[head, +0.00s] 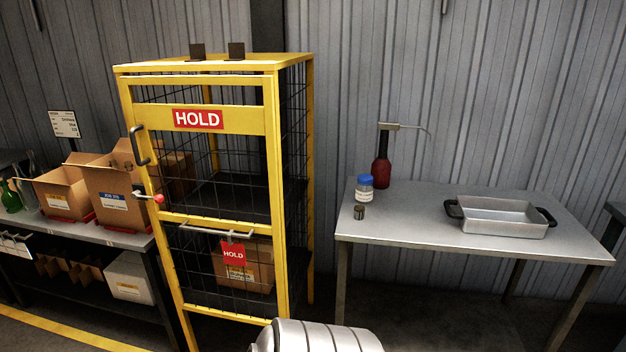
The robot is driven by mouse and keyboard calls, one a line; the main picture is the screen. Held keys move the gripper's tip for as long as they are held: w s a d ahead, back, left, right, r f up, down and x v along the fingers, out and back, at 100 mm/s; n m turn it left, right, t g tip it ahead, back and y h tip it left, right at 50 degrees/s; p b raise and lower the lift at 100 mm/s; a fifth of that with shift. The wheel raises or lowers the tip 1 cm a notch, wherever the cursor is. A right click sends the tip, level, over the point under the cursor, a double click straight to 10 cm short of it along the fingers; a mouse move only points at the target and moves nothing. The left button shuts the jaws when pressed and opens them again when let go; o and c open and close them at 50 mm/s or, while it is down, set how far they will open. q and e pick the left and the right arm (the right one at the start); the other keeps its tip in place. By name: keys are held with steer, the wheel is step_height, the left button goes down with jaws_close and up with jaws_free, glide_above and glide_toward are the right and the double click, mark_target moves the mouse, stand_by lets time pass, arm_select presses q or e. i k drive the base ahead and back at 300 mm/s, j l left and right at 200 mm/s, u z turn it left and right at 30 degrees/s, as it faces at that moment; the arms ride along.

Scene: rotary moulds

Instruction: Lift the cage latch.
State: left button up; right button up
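The yellow cage (287,200) stands left of the middle with dark mesh sides, and its door looks closed. The latch (148,197) is at the left edge of the door, a short grey lever ending in a red knob. It sticks out roughly level, below a dark curved handle (138,147). Neither of my grippers is in view, and nothing touches the latch.
Boxes sit inside the cage. A shelf bench (137,240) with cartons stands close on the left. A steel table (400,215) with a pan (500,217) and bottles stands right.

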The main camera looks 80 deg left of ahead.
mark_target(159, 198)
steer(key=u, duration=3.8)
steer(key=i+j+z, duration=0.2)
steer(key=i+j, duration=1)
steer(key=j, duration=0.15)
